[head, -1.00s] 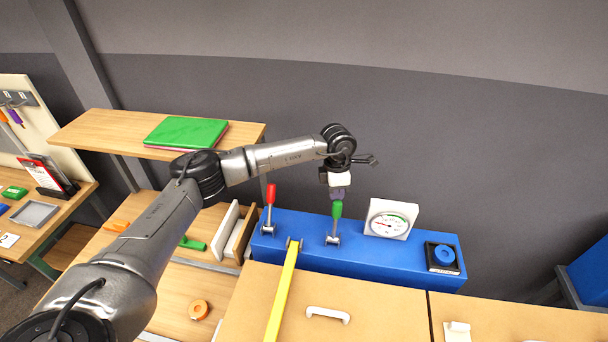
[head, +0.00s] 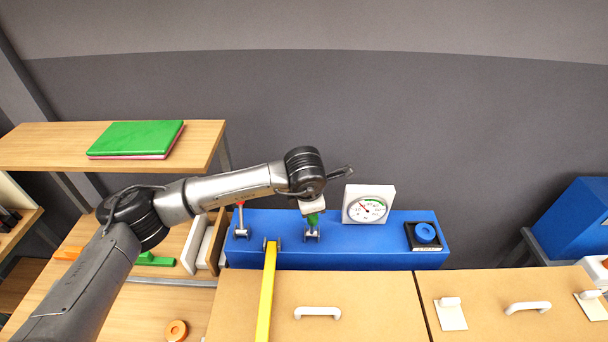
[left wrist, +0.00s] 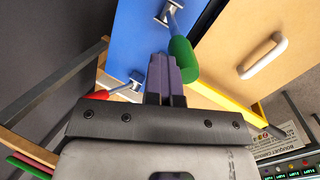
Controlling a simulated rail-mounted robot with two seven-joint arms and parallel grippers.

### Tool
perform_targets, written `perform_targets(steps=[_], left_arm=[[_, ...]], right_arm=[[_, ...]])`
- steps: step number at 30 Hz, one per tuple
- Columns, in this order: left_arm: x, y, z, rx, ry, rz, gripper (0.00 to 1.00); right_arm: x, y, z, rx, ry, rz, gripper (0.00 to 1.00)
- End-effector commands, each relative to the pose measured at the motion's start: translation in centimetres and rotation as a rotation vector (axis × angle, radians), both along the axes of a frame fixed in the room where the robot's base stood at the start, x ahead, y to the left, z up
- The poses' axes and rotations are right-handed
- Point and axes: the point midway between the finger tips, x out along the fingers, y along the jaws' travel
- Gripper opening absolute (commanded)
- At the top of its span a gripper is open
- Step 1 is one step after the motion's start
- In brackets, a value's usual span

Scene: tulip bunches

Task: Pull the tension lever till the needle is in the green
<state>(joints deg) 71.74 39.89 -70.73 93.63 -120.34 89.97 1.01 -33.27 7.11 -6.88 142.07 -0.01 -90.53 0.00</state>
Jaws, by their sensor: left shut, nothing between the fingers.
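A blue bench unit (head: 385,262) carries a lever with a green handle (head: 313,219) and a lever with a red handle (head: 240,204). The white dial gauge (head: 388,190) stands on it to the right; its needle points up and left, and a green arc lies at the top right. My left gripper (head: 313,206) is at the green handle and hides its upper part in the head view. In the left wrist view the fingers (left wrist: 165,78) are shut and empty, close beside the green handle (left wrist: 183,60); contact is unclear. My right gripper is out of view.
A shelf with a green book (head: 140,138) is at left.

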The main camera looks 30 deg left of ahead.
Motion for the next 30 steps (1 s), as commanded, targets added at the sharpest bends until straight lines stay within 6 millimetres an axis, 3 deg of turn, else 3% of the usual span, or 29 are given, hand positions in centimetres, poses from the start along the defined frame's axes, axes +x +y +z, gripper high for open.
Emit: perform_targets(steps=[11, 17, 20, 30], left_arm=[[-0.1, -0.1, -0.1, -0.004, 0.008, -0.006, 0.0], [1.5, 1.7, 1.2, -0.002, 0.002, 0.008, 0.0], [2.7, 3.2, 2.3, 0.0, 0.0, 0.017, 0.0], [0.7, 2.6, 8.6, 0.0, -0.003, 0.013, 0.0]], right_arm=[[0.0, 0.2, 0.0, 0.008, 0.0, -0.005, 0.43], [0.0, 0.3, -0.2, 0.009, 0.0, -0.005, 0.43], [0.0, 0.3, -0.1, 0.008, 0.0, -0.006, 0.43], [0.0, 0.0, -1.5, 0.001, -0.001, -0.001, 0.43]])
